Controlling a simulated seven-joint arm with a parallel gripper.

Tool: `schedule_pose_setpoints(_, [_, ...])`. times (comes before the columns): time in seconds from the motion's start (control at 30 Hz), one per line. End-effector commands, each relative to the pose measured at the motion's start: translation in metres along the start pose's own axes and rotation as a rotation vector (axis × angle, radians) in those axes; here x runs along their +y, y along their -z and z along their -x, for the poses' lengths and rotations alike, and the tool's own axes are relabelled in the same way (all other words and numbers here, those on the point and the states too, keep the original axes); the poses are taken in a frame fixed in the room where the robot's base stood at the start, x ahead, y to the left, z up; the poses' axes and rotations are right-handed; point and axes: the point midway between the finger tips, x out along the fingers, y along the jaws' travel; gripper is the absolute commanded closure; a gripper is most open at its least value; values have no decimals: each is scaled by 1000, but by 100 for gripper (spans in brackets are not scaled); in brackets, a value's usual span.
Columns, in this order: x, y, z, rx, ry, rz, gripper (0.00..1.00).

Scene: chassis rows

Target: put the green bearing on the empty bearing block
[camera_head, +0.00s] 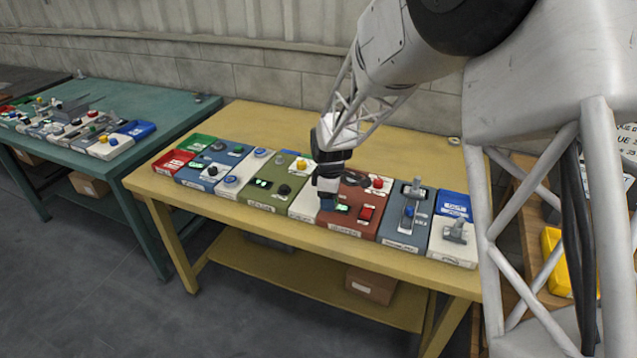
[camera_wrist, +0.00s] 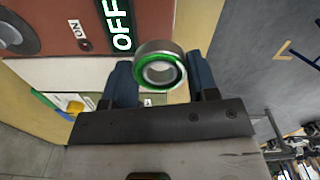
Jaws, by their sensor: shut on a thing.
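The green bearing (camera_wrist: 159,49) is a short steel ring with a green band around its bore. In the wrist view it sits between the two dark blue fingers of my gripper (camera_wrist: 161,74), which is shut on it. In the head view my gripper (camera_head: 327,202) is low over the front of the yellow bench, by the white and red-brown panels. The bearing cannot be made out there. I cannot pick out the empty bearing block with certainty in either view.
The yellow bench (camera_head: 255,118) carries a row of coloured panels with buttons, knobs and levers. The red-brown panel (camera_head: 352,206) with a lit display is beside my gripper. Bare bench lies behind the row. A teal bench (camera_head: 165,101) with more panels stands at left.

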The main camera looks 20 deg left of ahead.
Motion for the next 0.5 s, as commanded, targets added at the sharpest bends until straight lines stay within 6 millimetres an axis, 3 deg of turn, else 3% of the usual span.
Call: schedule_pose_setpoints(0.5, [60,24,-6,0,0,0,77])
